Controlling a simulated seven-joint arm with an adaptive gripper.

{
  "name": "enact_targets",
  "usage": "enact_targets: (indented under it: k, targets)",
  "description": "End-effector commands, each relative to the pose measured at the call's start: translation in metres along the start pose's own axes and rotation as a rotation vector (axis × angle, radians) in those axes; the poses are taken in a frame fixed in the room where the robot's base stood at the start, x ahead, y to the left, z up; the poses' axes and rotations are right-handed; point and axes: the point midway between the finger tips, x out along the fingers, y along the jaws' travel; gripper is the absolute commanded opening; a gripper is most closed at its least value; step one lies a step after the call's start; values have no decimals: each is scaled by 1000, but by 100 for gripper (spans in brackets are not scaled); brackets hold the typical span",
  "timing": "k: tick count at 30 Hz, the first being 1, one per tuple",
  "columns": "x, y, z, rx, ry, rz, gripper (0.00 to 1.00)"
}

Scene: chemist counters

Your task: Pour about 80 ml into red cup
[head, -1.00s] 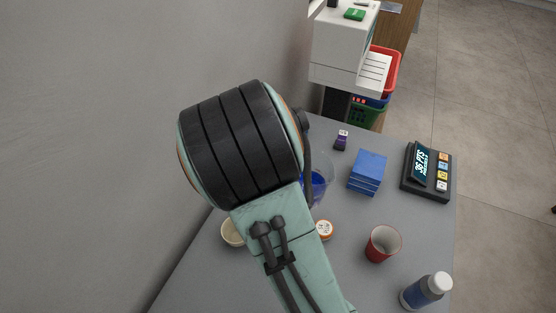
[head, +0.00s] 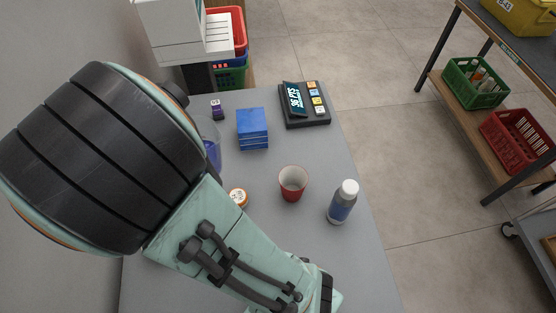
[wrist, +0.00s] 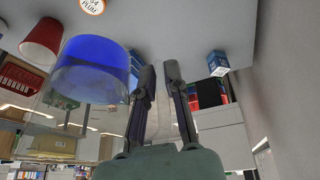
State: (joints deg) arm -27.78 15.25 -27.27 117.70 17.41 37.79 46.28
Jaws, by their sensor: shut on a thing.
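The red cup (head: 292,186) stands upright on the grey counter right of my arm in the head view; its pale inside shows. In the wrist view the red cup (wrist: 41,42) is at the upper left. A clear container of blue liquid (head: 214,153) is partly hidden behind my arm in the head view. In the wrist view this clear container (wrist: 92,72) is large, beside my fingers, with blue liquid against its upper part in the picture. My gripper (wrist: 159,72) is shut on the container; the exact grip is unclear. The head view hides my gripper behind the arm.
A white-capped bottle (head: 342,203) stands right of the cup. An orange-rimmed round item (head: 238,197) lies left of it. A blue stack (head: 252,128), a small purple bottle (head: 217,109) and a black device with a display (head: 304,105) stand further back. Bare counter surrounds the cup.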

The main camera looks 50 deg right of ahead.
Motion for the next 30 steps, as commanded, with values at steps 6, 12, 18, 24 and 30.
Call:
enact_targets:
  k: [6, 12, 18, 24, 30]
  targets:
    - [5, 10, -17, 99, -8, 39, 0]
    - [13, 28, -40, 242, -20, 96, 0]
    - [25, 56, -70, 454, -36, 178, 0]
    - [40, 103, -106, 747, -56, 295, 0]
    - [57, 174, -140, 1129, -80, 447, 0]
